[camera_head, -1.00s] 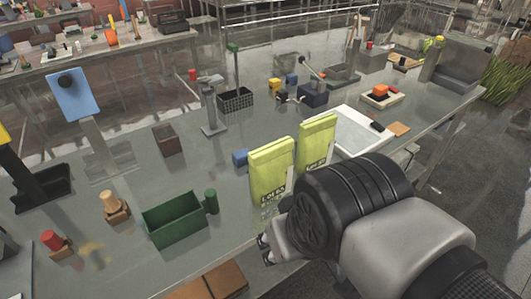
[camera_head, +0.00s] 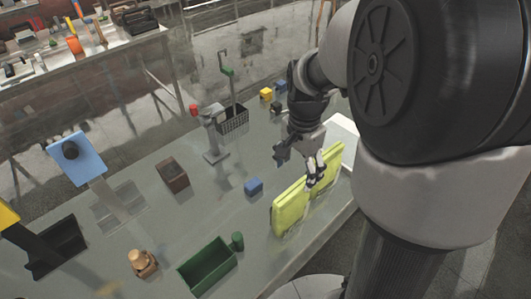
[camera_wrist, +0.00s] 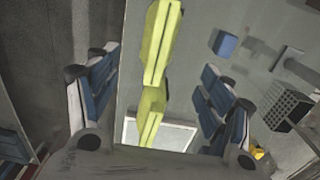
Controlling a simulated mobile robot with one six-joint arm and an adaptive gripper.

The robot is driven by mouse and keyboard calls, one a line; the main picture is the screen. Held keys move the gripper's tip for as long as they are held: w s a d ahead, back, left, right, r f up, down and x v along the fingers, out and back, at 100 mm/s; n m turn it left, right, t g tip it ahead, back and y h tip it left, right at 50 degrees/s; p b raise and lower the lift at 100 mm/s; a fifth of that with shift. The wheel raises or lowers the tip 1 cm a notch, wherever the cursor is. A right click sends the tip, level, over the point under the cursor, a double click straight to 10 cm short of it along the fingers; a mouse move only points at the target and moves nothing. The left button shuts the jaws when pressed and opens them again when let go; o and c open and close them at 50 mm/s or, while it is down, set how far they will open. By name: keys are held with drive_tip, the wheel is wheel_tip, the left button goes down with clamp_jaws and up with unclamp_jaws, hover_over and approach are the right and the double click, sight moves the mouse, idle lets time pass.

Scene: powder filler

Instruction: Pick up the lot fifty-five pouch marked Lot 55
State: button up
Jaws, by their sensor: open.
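Two yellow-green pouches stand upright at the bench's front edge: a left pouch (camera_head: 288,212) and a right pouch (camera_head: 333,160). My gripper (camera_head: 300,165) is open and empty above the right pouch, partly hiding both. In the wrist view both pouches show from above between my fingers, the left pouch at the top (camera_wrist: 161,38) and the right pouch below it (camera_wrist: 150,116). The fingers stand apart on either side. No label can be read now, so I cannot tell which pouch is Lot 55.
A blue cube (camera_head: 253,187) sits behind the left pouch. A green open box (camera_head: 207,268) and green cylinder (camera_head: 237,241) stand to the left. A black basket (camera_head: 232,121) is farther back. A pale tray (camera_wrist: 165,134) lies beyond the right pouch.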

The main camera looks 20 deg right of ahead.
sight(294, 188)
wheel_tip(294, 188, down, 10)
drive_tip(key=shift+a+r+b, duration=0.1)
drive_tip(key=shift+b, duration=1)
drive_tip(key=f, duration=0.1)
drive_tip(key=f+b, duration=0.1)
drive_tip(key=f, duration=0.2)
drive_tip(key=shift+s+a+f+b, duration=0.2)
drive_tip(key=shift+s+a+b, duration=0.05)
drive_tip(key=shift+s+b, duration=0.05)
drive_tip(key=shift+f, duration=0.3)
drive_tip(key=shift+f, duration=0.25)
drive_tip(key=shift+c, duration=0.4)
drive_tip(key=c, duration=1)
